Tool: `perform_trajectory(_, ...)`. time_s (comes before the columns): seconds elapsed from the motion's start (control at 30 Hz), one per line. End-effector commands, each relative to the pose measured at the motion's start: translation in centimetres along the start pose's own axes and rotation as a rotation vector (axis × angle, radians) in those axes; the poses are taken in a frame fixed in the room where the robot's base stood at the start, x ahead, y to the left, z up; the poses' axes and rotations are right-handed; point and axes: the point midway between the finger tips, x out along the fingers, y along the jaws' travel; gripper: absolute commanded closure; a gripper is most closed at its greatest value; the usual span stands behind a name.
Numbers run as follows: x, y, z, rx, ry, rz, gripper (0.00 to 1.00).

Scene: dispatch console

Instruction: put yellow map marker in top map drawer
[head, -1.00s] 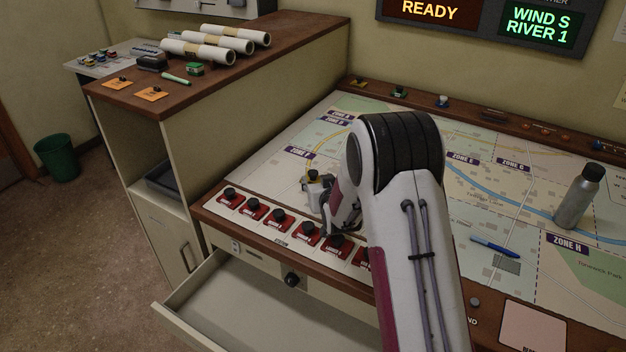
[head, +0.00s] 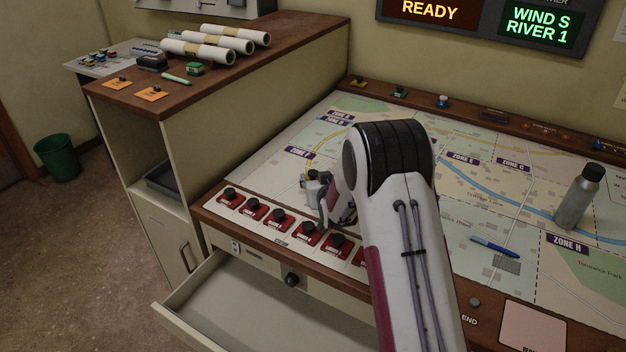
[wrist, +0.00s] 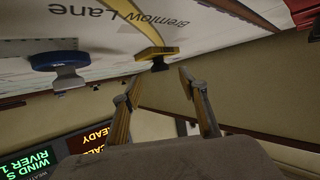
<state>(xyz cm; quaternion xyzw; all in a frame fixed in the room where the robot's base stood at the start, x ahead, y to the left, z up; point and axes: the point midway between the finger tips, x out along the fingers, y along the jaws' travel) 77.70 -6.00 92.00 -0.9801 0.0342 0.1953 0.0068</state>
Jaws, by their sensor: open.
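The yellow map marker (wrist: 157,52) with a dark knob stands on the map in the wrist view, just beyond my fingertips and roughly between them. In the head view, my gripper mostly hides it. My gripper (head: 320,188) is low over the left part of the map, behind the row of red switches. Its two fingers (wrist: 160,84) are apart with nothing between them. The top map drawer (head: 270,305) is pulled out below the console's front edge; the inside that shows is empty, and my arm covers its right part.
A blue marker (wrist: 60,60) stands beside the yellow one in the wrist view. Red switches (head: 279,216) line the map's near edge. A grey bottle (head: 579,197) and a blue pen (head: 494,246) are on the right. Coloured pieces sit along the back ledge (head: 420,98).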

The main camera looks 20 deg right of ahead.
Motion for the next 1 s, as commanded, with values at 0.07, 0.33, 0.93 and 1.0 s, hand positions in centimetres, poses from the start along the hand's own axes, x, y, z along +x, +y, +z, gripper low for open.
perform_trajectory(0.07, 0.5, 0.0, 0.0, 0.000, 0.001, 0.000, 0.57)
perform_trajectory(0.33, 2.8, 0.0, 0.1, 0.000, -0.001, 0.000, 0.57)
perform_trajectory(0.93, 4.7, 0.0, 0.0, 0.000, -0.001, 0.000, 0.57)
perform_trajectory(1.0, 4.7, 0.0, 0.0, 0.000, -0.001, 0.000, 0.57)
